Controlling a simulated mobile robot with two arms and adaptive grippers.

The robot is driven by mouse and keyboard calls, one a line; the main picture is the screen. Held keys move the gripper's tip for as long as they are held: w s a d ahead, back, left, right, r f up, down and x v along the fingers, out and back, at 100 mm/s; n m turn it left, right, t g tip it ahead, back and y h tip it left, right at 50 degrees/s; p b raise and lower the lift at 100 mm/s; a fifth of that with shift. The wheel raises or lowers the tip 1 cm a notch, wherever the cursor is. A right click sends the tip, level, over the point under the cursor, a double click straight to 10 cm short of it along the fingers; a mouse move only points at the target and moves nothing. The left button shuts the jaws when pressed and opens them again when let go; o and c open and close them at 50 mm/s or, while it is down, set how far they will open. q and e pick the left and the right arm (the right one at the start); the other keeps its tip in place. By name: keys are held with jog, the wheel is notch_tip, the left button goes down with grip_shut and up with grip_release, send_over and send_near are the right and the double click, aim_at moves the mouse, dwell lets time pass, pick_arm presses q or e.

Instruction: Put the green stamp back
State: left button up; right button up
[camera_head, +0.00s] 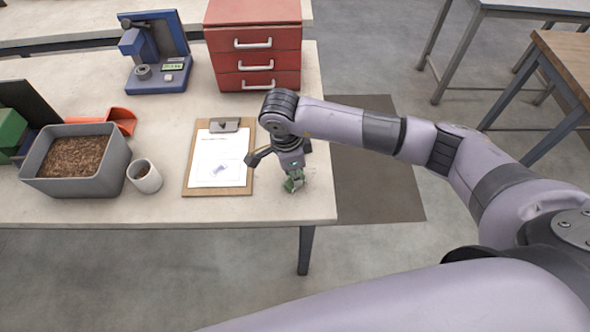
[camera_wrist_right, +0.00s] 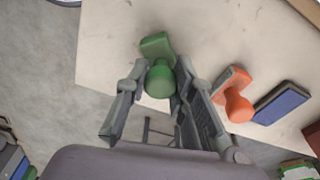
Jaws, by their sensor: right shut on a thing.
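My right gripper (camera_head: 293,182) is over the front right part of the table, just right of the clipboard. It is shut on the green stamp (camera_head: 294,185). In the right wrist view the green stamp (camera_wrist_right: 158,80) sits between the two fingers (camera_wrist_right: 160,98), its round knob toward the camera and its block beyond the fingertips. Whether it touches the table I cannot tell. An orange stamp (camera_wrist_right: 238,106) and a blue pad (camera_wrist_right: 283,103) stand on the table to the right in that view. I cannot make them out in the head view. My left gripper is not in view.
The clipboard (camera_head: 244,187) lies beside the gripper. A grey bin of brown pellets (camera_head: 111,174), a small cup (camera_head: 146,178), an orange scoop (camera_head: 122,117), a blue device (camera_head: 155,86) and red drawers (camera_head: 253,17) stand on the table (camera_head: 170,213). The table's right edge is close to the gripper.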

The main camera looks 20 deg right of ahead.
aim_at(289, 181)
jog(key=shift+f, duration=0.2)
jog(key=o, duration=0.9)
jog(key=shift+r, duration=0.1)
jog(key=shift+r, duration=0.15)
jog(key=shift+a+r+b, duration=0.25)
jog(key=shift+r+b, duration=0.35)
jog(key=shift+r, duration=1.4)
jog(key=shift+a+r+b, duration=0.25)
jog(key=shift+r+b, duration=0.3)
jog(key=shift+r, duration=1.4)
jog(key=shift+a+r+b, duration=0.25)
jog(key=shift+r+b, duration=0.35)
jog(key=shift+r, duration=1.4)
